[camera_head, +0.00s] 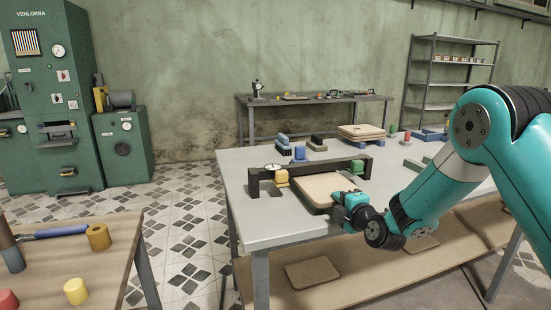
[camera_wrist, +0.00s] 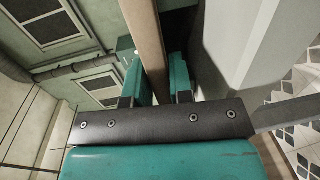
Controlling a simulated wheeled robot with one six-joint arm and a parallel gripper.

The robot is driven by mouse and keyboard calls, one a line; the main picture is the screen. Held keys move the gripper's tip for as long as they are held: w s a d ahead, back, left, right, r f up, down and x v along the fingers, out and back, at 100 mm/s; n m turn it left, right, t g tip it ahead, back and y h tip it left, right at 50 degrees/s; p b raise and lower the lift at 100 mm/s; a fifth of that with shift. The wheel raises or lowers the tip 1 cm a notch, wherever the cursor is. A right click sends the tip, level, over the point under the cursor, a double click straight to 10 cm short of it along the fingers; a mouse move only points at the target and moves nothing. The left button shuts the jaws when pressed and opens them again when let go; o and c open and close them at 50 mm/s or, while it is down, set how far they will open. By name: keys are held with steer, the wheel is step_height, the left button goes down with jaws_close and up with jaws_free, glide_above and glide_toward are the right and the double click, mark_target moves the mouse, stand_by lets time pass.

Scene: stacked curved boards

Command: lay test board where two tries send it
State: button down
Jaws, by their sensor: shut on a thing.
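A light tan wooden board with rounded corners (camera_head: 322,187) is at the near front part of the grey table, in front of a dark gauge frame (camera_head: 318,168). My gripper (camera_head: 343,207) is shut on the board's near right edge. In the wrist view my teal fingers (camera_wrist: 160,82) stand on both sides of the board's narrow brown edge (camera_wrist: 145,40). The frame has a dial, a yellow block (camera_head: 281,177) and a green block (camera_head: 357,167). I cannot tell whether the board touches the frame or the table.
A stack of similar boards (camera_head: 361,130) stands at the table's back. Blue (camera_head: 299,153) and dark blocks (camera_head: 318,143) lie left of it. Boards lie on the lower shelf (camera_head: 313,274). The table's front left corner (camera_head: 255,225) is clear. A wooden bench (camera_head: 105,270) is at left.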

steer(key=shift+r, duration=0.4)
stand_by(0.7)
